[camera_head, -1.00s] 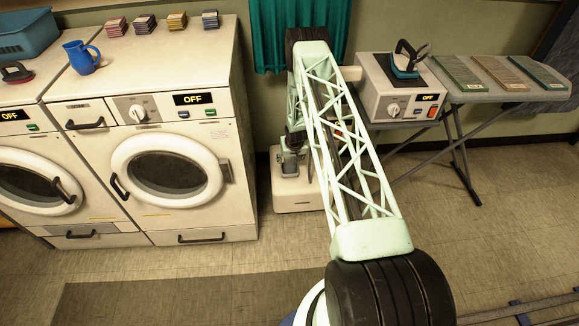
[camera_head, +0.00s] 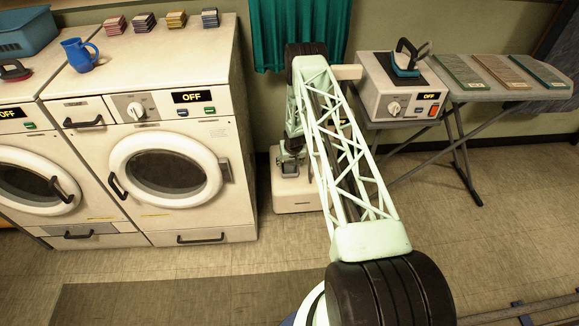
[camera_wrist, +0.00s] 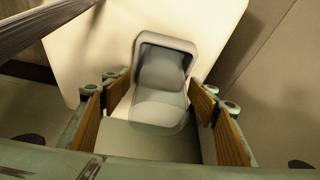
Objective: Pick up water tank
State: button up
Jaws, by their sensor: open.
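The water tank (camera_wrist: 160,108) looks like a clear grey body with a raised grey arched handle (camera_wrist: 167,42) in the wrist view. It sits at a pale white unit, which shows in the head view as a low white box (camera_head: 297,196) on the floor. My gripper (camera_wrist: 160,98) is open, with its orange-padded fingers on either side of the tank. I cannot tell whether the pads touch it. In the head view my gripper (camera_head: 290,163) is small, just above the white box, and the tank cannot be made out there.
A front-loading washer (camera_head: 168,170) stands close to the left of the white box. To the right, an ironing board (camera_head: 500,80) with crossed legs carries cloths, next to a control unit (camera_head: 395,98) with an iron on top. A green curtain (camera_head: 270,40) hangs behind.

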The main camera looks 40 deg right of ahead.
jog(key=shift+c, duration=0.7)
jog(key=c, duration=0.8)
jog(key=shift+r, duration=0.15)
jog(key=shift+r, duration=0.45)
jog(key=s+r+p, duration=0.3)
jog(key=s, duration=1.3)
jog(key=shift+r+p, duration=0.3)
jog(key=shift+r, duration=0.1)
jog(key=shift+d, duration=0.1)
